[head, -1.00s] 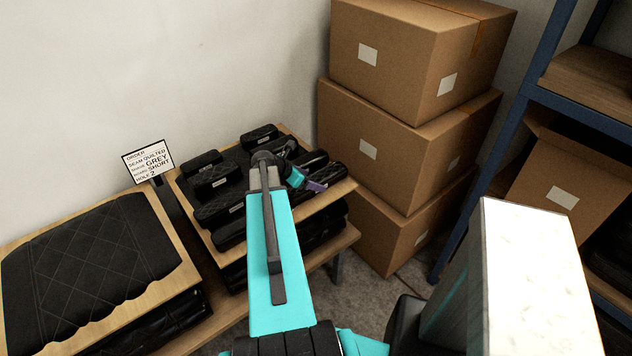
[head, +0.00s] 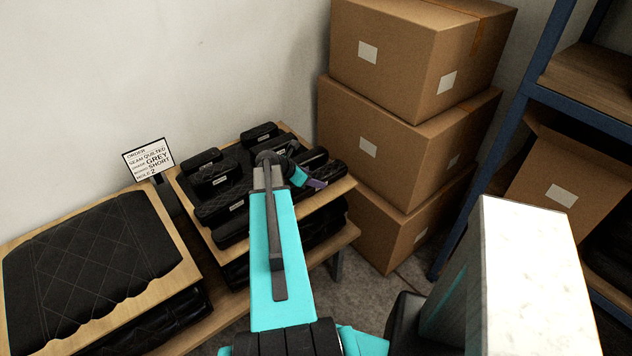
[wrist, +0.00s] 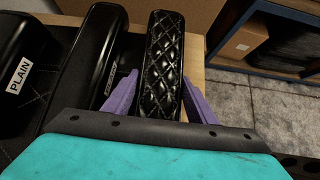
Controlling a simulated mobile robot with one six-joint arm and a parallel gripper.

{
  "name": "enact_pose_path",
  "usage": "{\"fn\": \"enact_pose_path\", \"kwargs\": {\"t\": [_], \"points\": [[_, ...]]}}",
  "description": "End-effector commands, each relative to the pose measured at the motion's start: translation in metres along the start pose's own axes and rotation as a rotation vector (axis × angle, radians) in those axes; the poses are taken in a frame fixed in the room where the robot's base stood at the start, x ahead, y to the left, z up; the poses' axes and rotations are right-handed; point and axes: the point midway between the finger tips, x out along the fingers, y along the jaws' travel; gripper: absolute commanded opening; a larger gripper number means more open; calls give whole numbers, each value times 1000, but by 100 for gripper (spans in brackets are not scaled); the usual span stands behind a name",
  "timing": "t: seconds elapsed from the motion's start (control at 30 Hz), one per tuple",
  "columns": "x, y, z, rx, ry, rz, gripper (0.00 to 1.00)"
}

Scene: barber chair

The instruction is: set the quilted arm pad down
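The quilted arm pad (wrist: 162,65) is black and glossy with a diamond stitch. In the wrist view it lies lengthwise between the two purple fingers of my gripper (wrist: 161,88), over the wooden board. My gripper is open, with a finger on each side and narrow gaps beside the pad. In the head view my gripper (head: 312,182) is at the right end of the upper board (head: 343,190), among the pads there. My own arm hides part of the board, and the pad's near end is hidden in the wrist view.
Several other black pads, one labelled PLAIN (wrist: 20,75), lie close on the left. Stacked cartons (head: 400,150) stand right behind the board. An order sign (head: 148,160) and a quilted seat cushion (head: 85,260) are further left. A blue shelf rack (head: 500,150) stands right.

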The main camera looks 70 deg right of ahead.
Motion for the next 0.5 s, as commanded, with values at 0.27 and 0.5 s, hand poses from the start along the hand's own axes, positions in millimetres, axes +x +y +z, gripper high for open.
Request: {"fn": "enact_pose_path", "kwargs": {"t": [0.27, 0.5], "points": [[0, 0, 1, 0, -1, 0, 10], [-2, 0, 2, 0, -2, 1, 10]]}}
